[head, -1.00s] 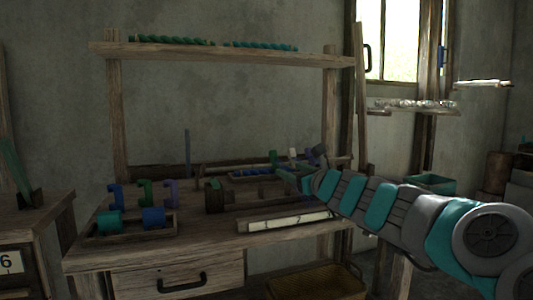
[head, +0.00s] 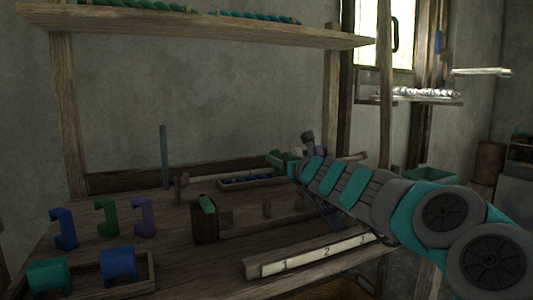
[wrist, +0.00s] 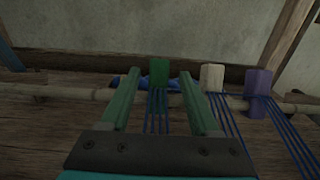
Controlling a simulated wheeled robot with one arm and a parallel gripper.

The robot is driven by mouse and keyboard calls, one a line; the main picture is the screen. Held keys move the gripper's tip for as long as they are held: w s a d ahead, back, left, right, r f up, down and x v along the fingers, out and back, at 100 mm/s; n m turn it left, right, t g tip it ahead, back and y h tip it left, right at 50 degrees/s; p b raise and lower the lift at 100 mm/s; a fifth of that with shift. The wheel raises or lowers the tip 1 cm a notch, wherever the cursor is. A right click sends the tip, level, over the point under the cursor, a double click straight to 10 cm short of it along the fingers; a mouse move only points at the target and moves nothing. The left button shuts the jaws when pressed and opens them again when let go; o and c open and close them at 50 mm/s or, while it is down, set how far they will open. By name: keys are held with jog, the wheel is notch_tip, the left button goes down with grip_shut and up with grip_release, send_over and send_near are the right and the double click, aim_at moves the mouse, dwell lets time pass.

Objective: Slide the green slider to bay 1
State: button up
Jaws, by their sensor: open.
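The green slider (wrist: 159,70) is an upright block on a light rod (wrist: 90,93) in the wrist view, with blue threads running from it towards me. My gripper (wrist: 157,77) is open, its two green fingers pointing at the slider. The slider shows between the fingertips, with a gap on each side; I cannot tell whether it is within their reach. A white slider (wrist: 212,78) and a purple slider (wrist: 258,81) stand to its right. In the head view a pale strip (head: 305,258) is numbered 1, 2, 3 from left to right. My arm hides part of the rod there.
Blue, green and purple hooks (head: 104,218) stand at the left of the loom table. A wooden tray (head: 140,285) in front holds teal and blue spools. A vertical post (head: 165,158) rises behind. The shelf (head: 210,25) above carries twisted green yarn.

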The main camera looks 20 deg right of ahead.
jog(key=w, duration=0.7)
jog(key=shift+a+p, duration=0.15)
jog(key=shift+p, duration=0.2)
grip_shut()
dwell(1.2)
